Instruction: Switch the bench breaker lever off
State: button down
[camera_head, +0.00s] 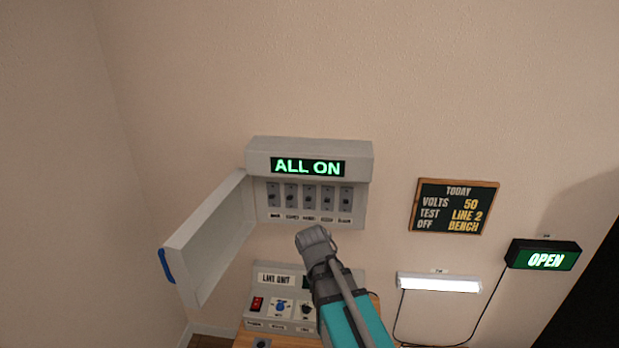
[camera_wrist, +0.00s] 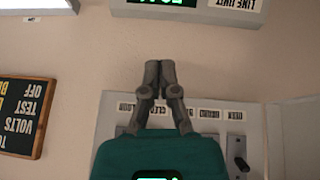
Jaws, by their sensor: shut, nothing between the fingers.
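The breaker box (camera_head: 310,150) hangs on the wall, its sign reading "ALL ON". Several dark levers (camera_head: 309,196) stand in a row inside it, each over a small label. The labels are too small to tell surely which lever is the bench one. One lever (camera_wrist: 240,162) shows there at the right; my gripper body hides others.
The box door (camera_head: 218,242) stands open to the left, with a blue handle (camera_head: 167,266). Below is the line unit (camera_head: 277,300) on a wooden bench. To the right hang a notice board (camera_head: 454,207) reading "OFF BENCH", a lit lamp (camera_head: 440,284) and an OPEN sign (camera_head: 543,257).

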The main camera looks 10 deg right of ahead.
aim_at(310, 194)
jog(key=w+a+r+t+p, duration=0.1)
jog(key=w+r+p, duration=0.2)
jog(key=r, duration=0.3)
jog(key=w+a+r+t+p, duration=0.1)
jog(key=w+r+t+p, duration=0.1)
jog(key=r+p, duration=0.4)
jog(key=w+r+m+t+p, duration=0.1)
jog(key=w+r+p, duration=0.3)
jog(key=r, duration=0.4)
jog(key=shift+a+r+t+h+p, duration=0.15)
jog(key=shift+a+t+h+p, duration=0.2)
jog(key=shift+p, duration=0.25)
jog(key=shift+w, duration=0.15)
jog(key=b+x, duration=0.6)
jog(key=x, duration=0.3)
jog(key=shift+w+f, duration=0.1)
jog(key=shift+f, duration=0.25)
jog(key=shift+w+d+f, duration=0.1)
jog(key=shift+w, duration=0.05)
jog(key=shift+d, duration=0.25)
jog(key=shift+a, duration=0.15)
